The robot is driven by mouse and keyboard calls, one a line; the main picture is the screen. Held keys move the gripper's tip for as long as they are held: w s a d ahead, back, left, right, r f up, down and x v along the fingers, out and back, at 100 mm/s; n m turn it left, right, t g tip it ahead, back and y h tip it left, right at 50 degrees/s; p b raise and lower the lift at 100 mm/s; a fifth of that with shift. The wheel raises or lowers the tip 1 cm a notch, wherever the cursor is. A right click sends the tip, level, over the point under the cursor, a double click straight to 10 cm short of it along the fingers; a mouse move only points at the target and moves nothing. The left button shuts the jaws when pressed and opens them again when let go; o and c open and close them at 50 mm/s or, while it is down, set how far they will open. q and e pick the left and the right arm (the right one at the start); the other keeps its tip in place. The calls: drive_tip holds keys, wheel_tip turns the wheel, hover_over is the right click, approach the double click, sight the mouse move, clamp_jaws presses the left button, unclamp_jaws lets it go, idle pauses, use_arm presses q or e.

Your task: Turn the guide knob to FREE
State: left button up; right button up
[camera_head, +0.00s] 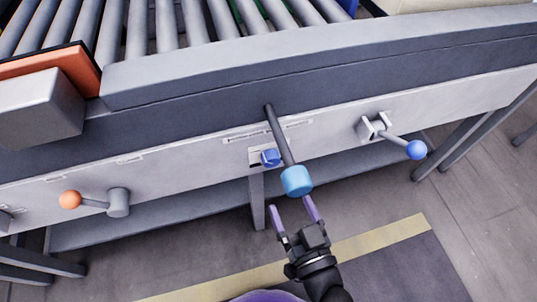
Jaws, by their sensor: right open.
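A light blue cylindrical knob (296,181) sits at the lower end of a dark rod (279,135) that comes out of the front of the conveyor frame. A smaller dark blue knob (270,157) is on a pale plate just left of the rod. I cannot tell which of the two is the guide knob, and no FREE marking is readable. My right gripper (291,205) is open and empty. Its two purple-tipped fingers point up toward the light blue knob, just below it. My left gripper is not in view.
A lever with a blue ball (417,150) sticks out at the right, and one with an orange ball (70,200) at the left. Conveyor rollers (165,25) lie above the frame (400,55). A grey box (40,108) juts out at the left. Floor is open around my right gripper.

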sight(273, 163)
drive_tip(key=b+x, duration=0.3)
drive_tip(key=x, duration=0.6)
drive_tip(key=shift+w+r, duration=0.1)
drive_tip(key=shift+r, duration=0.05)
drive_tip(key=shift+w+a+r, duration=0.1)
drive_tip(key=shift+w+a, duration=0.05)
drive_tip(key=shift+w, duration=0.05)
drive_tip(key=shift+c, duration=0.4)
drive_tip(key=c, duration=0.5)
clamp_jaws()
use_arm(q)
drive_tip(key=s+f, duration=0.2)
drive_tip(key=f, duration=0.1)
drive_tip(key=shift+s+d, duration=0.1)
